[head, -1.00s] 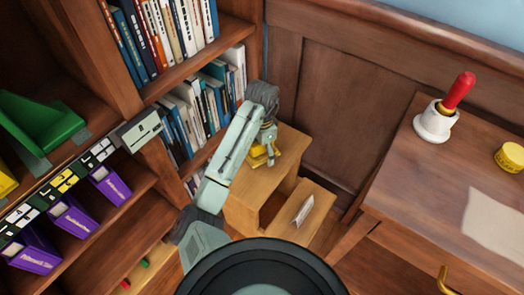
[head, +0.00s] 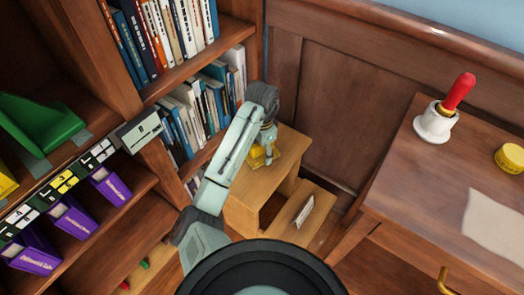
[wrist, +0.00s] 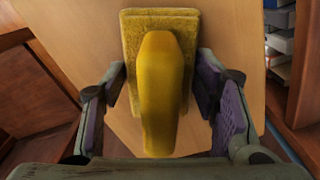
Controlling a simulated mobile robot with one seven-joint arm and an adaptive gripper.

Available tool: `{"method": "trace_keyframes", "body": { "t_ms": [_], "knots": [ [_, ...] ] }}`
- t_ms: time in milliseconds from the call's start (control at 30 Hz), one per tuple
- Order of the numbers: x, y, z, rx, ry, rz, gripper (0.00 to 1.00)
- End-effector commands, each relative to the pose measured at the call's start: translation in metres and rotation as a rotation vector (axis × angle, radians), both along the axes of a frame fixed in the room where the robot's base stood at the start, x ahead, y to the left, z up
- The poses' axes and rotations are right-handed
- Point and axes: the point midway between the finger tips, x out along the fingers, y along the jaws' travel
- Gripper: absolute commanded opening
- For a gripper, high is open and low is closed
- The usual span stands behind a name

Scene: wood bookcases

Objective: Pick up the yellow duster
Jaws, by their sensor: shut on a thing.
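The yellow duster (wrist: 162,85) is a flat, fuzzy yellow block with a smooth raised handle on top. It sits on the top step of a wooden step stool (head: 287,150), where a bit of the duster (head: 256,160) shows beneath my gripper (head: 264,155) in the head view. The handle hides part of the block. Whether the duster touches the stool top or is just above it, I cannot tell.
A bookcase with books (head: 205,110) stands close on the left of the arm. Purple boxes (head: 75,220) fill a lower shelf. A small white card (head: 303,211) stands on the lower step. A desk (head: 430,190) with a red-handled bell (head: 445,110) is at right.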

Motion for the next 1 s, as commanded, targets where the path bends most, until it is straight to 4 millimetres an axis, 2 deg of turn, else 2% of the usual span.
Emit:
{"method": "trace_keyframes", "body": {
  "t_ms": [233,433,667,900,1000],
  "knots": [
    [0.0,0.0,0.012,0.0,-0.001,0.0,0.2],
    [0.001,0.001,0.042,0.004,-0.003,0.0,0.2],
    [-0.051,-0.001,0.043,0.0,-0.002,0.001,0.2],
    [-0.114,-0.005,0.046,0.0,-0.002,0.0,0.2],
    [-0.134,-0.007,0.048,0.0,-0.001,-0.001,0.2]
  ]
}}
